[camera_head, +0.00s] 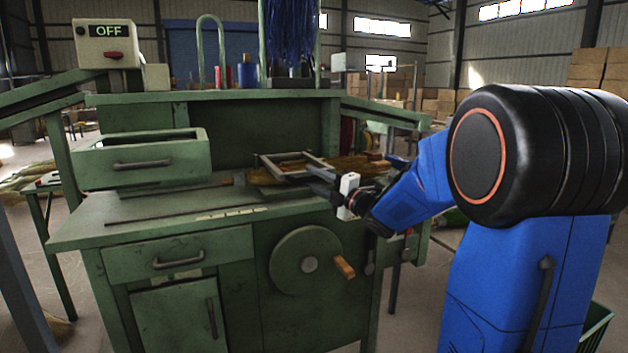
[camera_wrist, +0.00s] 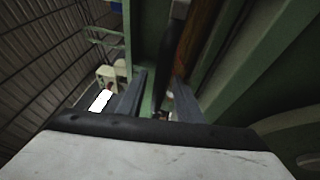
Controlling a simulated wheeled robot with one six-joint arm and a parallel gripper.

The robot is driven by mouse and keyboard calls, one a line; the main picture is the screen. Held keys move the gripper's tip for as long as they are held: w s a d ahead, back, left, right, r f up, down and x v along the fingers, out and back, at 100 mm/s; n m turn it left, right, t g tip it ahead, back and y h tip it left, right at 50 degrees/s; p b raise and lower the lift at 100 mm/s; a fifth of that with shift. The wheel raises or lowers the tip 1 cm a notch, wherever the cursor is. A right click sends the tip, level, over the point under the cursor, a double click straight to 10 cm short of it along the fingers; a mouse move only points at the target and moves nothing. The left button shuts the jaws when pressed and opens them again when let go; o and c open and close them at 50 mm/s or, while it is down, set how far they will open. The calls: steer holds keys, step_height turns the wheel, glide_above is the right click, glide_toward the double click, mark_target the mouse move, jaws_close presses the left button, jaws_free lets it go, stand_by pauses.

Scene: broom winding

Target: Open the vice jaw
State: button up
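The vice (camera_head: 284,163), a light metal frame on the green bench, sits near the middle of the worktop. Straw-coloured bristles (camera_head: 345,166) lie at its right side; whether its jaw is open or shut is too small to tell. My gripper (camera_head: 318,181) reaches in from the right, close to the vice's front right side. In the wrist view my gripper (camera_wrist: 158,98) has its two fingers apart. A dark bar (camera_wrist: 166,65) shows between them, with gaps on both sides; I cannot tell whether it lies in the grasp or beyond it.
The green bench (camera_head: 150,226) carries an open drawer box (camera_head: 155,157) at left and a handwheel (camera_head: 300,262) with a wooden knob on its front. A control box (camera_head: 107,44) reading OFF stands at upper left. Blue bristles (camera_head: 290,30) hang above the back shelf.

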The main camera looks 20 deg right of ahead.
steer(key=shift+w, duration=0.15)
steer(key=shift+c, duration=0.6)
jaws_close()
steer(key=shift+r, duration=0.15)
